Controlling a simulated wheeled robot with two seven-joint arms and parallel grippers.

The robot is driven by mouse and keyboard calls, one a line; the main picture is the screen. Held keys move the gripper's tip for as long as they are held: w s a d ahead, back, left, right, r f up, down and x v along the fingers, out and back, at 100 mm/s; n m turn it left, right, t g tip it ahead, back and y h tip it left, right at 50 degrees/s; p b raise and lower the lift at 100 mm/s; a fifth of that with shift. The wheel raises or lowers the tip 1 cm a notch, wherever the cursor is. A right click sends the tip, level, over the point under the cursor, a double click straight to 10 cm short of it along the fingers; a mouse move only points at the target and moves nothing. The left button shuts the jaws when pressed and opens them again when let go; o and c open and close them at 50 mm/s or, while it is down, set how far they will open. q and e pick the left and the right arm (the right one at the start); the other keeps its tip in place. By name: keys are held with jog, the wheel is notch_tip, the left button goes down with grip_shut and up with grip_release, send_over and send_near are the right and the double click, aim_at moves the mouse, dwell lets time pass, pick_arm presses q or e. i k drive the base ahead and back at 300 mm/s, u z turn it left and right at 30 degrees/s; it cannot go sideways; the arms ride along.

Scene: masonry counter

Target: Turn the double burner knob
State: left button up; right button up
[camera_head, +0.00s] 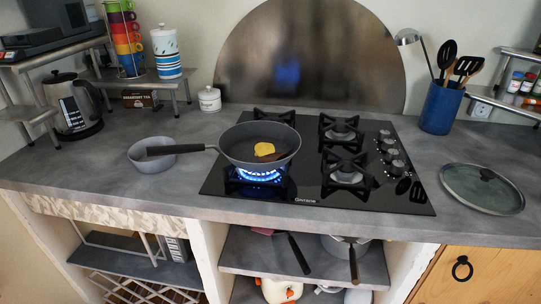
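A black glass gas hob (310,195) is set in the counter. Several round dark knobs (391,154) stand in a row along its right side; which one is the double burner knob I cannot tell. A blue flame (260,175) burns at the front left burner under a grey frying pan (240,142) with yellow and brown food in it. The right burners (345,176) are bare and show no flame. Neither of my grippers is in view.
The pan's dark handle points left over a small grey pot (150,154). A glass lid (482,188) lies right of the hob. A blue utensil holder (440,108) stands behind the knobs to the right. A kettle (75,105) stands far left. The counter between knobs and lid is clear.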

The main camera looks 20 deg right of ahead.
aim_at(392, 154)
jog(key=u, duration=1.45)
jog(key=k, duration=1.25)
jog(key=z, duration=1.35)
jog(key=i, duration=0.55)
